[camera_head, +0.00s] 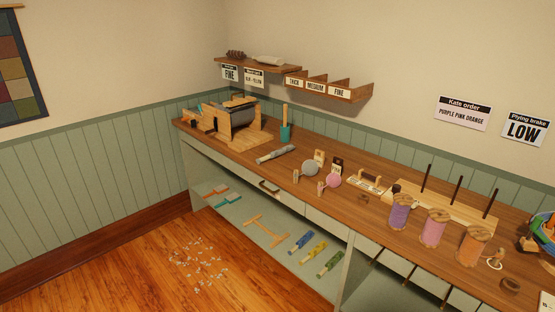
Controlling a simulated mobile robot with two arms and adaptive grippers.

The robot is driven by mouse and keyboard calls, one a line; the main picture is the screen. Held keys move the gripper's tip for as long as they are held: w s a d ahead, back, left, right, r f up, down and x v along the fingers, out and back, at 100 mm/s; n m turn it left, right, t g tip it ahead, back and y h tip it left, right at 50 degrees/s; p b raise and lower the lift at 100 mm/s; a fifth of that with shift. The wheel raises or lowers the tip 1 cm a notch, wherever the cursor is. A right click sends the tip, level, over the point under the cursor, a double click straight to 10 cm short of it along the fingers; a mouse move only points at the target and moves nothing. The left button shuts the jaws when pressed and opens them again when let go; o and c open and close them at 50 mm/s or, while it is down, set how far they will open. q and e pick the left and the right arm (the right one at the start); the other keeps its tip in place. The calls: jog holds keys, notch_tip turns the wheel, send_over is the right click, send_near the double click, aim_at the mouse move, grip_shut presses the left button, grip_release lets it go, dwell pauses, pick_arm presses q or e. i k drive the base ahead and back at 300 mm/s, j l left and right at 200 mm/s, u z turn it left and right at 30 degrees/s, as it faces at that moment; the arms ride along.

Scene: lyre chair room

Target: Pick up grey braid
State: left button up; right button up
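On the upper left wall shelf (258,67) lie two long items. One is a dark brownish-grey, bumpy, braid-like piece (236,54); the other is a pale, smoother long piece (268,61). On the bench lies a long grey roll-like item (276,153), left of a grey ball (310,168). At this distance I cannot tell for certain which is the grey braid; the dark bumpy piece looks most like a braid. Neither of my grippers is in view.
A long wooden bench (345,164) runs along the wall under the shelf. A wooden drum machine (235,118) stands below the shelf. Spools, including a purple one (400,212), stand at right. Pale scraps (200,262) litter the otherwise open floor at left.

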aim_at(272, 155)
jog(key=i+j+z, duration=0.15)
jog(key=i, duration=0.25)
jog(key=i+z, duration=0.15)
jog(key=i, duration=0.2)
jog(key=i+j+z, duration=0.15)
jog(key=i, duration=0.25)
jog(key=j, duration=0.1)
